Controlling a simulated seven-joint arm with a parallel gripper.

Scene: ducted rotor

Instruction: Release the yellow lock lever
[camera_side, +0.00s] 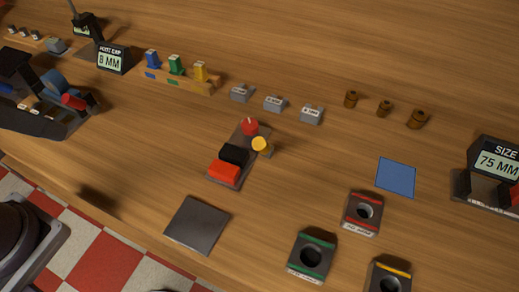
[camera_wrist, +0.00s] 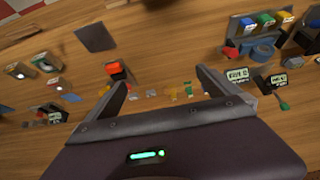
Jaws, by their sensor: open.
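A yellow round knob (camera_side: 260,144) stands at the right edge of a small dark panel (camera_side: 215,183) in the side view. The panel also carries a red knob (camera_side: 250,126), a black block (camera_side: 234,155) and an orange-red block (camera_side: 223,170). I cannot tell for sure that the yellow knob is the lock lever. In the wrist view the orange-red block (camera_wrist: 114,68) shows just beyond my left finger; the yellow knob is not clear there. My gripper (camera_wrist: 162,82) is open and empty, above the table. It is not visible in the side view.
A dark device (camera_side: 40,105) with blue and red cylinders stands at the far left. A rack of coloured pegs (camera_side: 178,78), several grey blocks and brown cylinders lie behind the panel. Ring blocks (camera_side: 312,257) stand front right. A dark plate (camera_side: 197,224) lies flat; bare table surrounds it.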

